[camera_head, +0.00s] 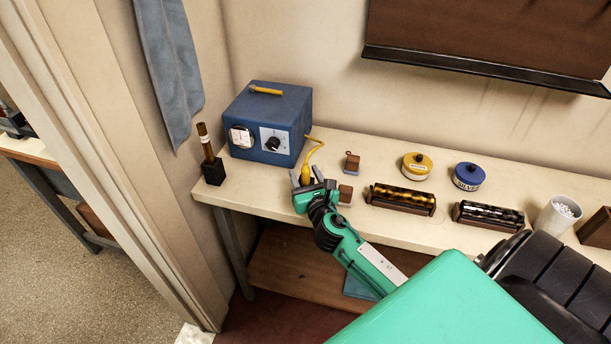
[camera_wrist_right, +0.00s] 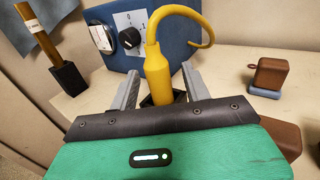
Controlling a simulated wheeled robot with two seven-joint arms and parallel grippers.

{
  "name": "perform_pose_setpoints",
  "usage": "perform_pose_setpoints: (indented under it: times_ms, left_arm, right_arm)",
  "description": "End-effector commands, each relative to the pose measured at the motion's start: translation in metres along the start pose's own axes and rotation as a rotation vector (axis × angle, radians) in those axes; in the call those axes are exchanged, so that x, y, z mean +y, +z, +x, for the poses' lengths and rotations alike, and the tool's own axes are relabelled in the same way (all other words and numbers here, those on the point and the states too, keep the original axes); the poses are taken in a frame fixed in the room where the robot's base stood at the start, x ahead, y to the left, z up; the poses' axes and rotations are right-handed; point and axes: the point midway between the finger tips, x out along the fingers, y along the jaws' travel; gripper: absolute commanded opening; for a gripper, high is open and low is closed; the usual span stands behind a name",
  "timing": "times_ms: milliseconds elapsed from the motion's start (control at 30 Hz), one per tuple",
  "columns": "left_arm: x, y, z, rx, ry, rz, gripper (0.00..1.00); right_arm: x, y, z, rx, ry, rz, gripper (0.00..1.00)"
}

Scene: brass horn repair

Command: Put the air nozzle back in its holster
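The yellow air nozzle (camera_head: 305,174) stands upright at the front of the bench, before the blue box. In the right wrist view the nozzle (camera_wrist_right: 157,76) has a curved yellow hose from its top. Its lower end meets a dark, square-edged piece (camera_wrist_right: 148,101), apparently the holster, mostly hidden by my gripper; how deep it sits cannot be told. My right gripper (camera_head: 307,176) is open, one finger on each side of the nozzle, with gaps visible between fingers and nozzle in the wrist view (camera_wrist_right: 160,88). My left gripper is not in view.
The blue box (camera_head: 268,122) with gauge and dial stands behind. A black holder (camera_head: 213,172) with a brown-handled tool is at left. Small brown blocks (camera_head: 352,162), two brush-like racks (camera_head: 401,198), yellow (camera_head: 417,165) and blue tins (camera_head: 468,176) and a white cup (camera_head: 557,215) lie right.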

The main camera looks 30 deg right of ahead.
Motion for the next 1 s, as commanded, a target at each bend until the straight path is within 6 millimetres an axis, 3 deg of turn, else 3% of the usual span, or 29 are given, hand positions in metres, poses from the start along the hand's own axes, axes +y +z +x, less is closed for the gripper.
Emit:
perform_pose_setpoints:
  times_ms: [267, 800, 1000]
  left_arm:
    - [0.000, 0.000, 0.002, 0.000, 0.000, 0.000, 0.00]
    - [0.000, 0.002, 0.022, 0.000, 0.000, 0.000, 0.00]
    - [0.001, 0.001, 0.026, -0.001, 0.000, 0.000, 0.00]
  right_arm:
    - [0.000, -0.002, -0.009, 0.001, 0.000, 0.000, 0.48]
    - [0.000, -0.003, -0.107, 0.002, 0.000, 0.001, 0.48]
    - [0.000, -0.002, -0.130, 0.001, 0.000, 0.000, 0.48]
